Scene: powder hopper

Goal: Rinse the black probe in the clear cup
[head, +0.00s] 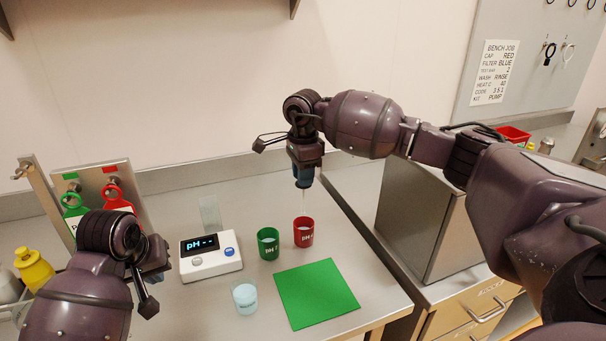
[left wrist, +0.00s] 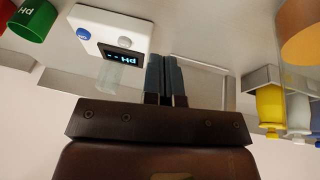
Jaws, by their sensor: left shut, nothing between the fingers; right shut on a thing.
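The clear cup (head: 245,298) holds pale blue liquid and stands at the front of the bench, below the pH meter (head: 211,255). My right gripper (head: 303,182) is shut above the red cup (head: 303,233). A thin pale stem (head: 304,203), which I take for the held probe's lower part, hangs upright from its fingers to the red cup's mouth. The probe's body is hidden by the fingers, and I cannot tell whether its tip is inside. My left gripper (head: 160,259) is at the left; the left wrist view shows its fingers (left wrist: 167,80) shut and empty.
A green cup (head: 268,244) stands between the meter and the red cup. A green mat (head: 316,293) lies at front right. A clear holder (head: 209,214) stands behind the meter. Green and red tags (head: 119,198) hang at left near a yellow bottle (head: 34,268). A steel box (head: 425,220) stands right.

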